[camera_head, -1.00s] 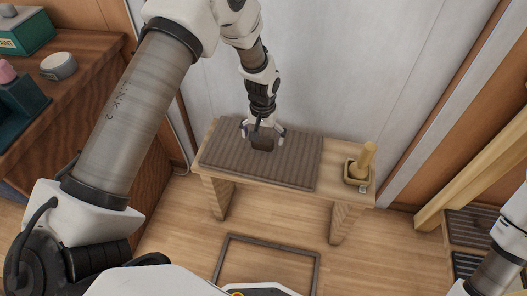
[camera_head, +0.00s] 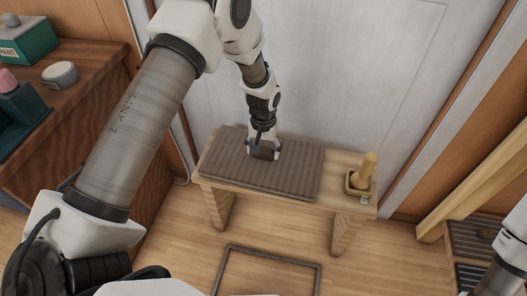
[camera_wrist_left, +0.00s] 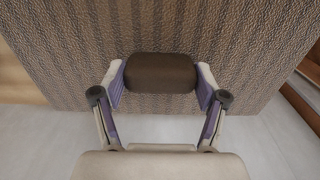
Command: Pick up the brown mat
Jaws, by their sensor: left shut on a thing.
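The brown ribbed mat (camera_head: 226,163) lies flat on a small wooden bench (camera_head: 345,195) in the head view. Its ribbed weave fills the upper part of the left wrist view (camera_wrist_left: 60,60). A small dark brown rounded block (camera_head: 264,154) is at the mat's upper middle; I cannot tell whether it is joined to the mat. My left gripper (camera_head: 263,148) points down over the mat and is shut on this block. In the left wrist view the block (camera_wrist_left: 160,73) sits between both finger pads. My right gripper is out of view.
A wooden tray with a pestle-like piece (camera_head: 364,175) stands at the bench's right end. A pale wall or door (camera_head: 340,80) rises behind the bench. A dark frame (camera_head: 268,256) lies on the floor in front. A cabinet (camera_head: 90,65) is at the left.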

